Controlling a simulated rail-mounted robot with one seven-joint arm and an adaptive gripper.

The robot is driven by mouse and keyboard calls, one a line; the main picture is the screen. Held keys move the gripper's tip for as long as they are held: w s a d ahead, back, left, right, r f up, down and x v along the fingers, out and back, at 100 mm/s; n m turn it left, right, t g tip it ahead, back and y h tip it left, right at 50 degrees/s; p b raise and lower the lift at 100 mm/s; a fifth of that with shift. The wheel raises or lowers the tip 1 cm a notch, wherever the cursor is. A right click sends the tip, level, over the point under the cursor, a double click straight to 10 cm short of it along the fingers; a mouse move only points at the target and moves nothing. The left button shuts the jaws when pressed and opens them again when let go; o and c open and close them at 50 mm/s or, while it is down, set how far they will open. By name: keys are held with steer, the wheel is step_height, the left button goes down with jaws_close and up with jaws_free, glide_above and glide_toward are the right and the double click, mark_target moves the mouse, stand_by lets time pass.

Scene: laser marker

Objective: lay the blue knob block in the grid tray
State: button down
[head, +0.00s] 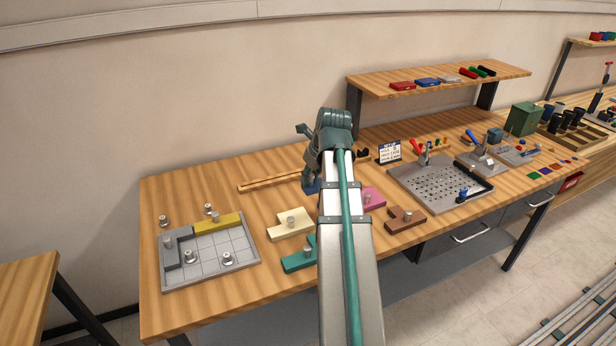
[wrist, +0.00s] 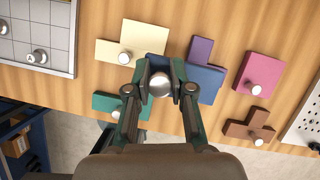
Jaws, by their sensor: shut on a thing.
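The blue knob block (wrist: 206,82) lies under my gripper in the wrist view; in the head view only a small blue part (head: 311,187) shows beside my arm. My gripper (wrist: 160,86) is shut on its round silver knob, with a finger on each side. Whether the block touches the table or is slightly raised, I cannot tell. The grid tray (head: 225,254) is at the left of the table, with a grey block (head: 172,255) and a yellow block (head: 218,224) along its edges. The tray's corner (wrist: 52,66) shows at the upper left of the wrist view.
Around the blue block are a cream block (wrist: 107,51), a teal block (wrist: 104,104), a purple block (wrist: 200,50), a pink block (wrist: 262,68) and a brown block (wrist: 240,130). Several of the tray's cells are bare. A perforated plate (head: 436,184) stands to the right.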

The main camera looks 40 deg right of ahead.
step_height(320, 180, up, 8)
steer(key=p, duration=0.6)
steer(key=shift+f, duration=0.25)
steer(key=shift+f, duration=0.2)
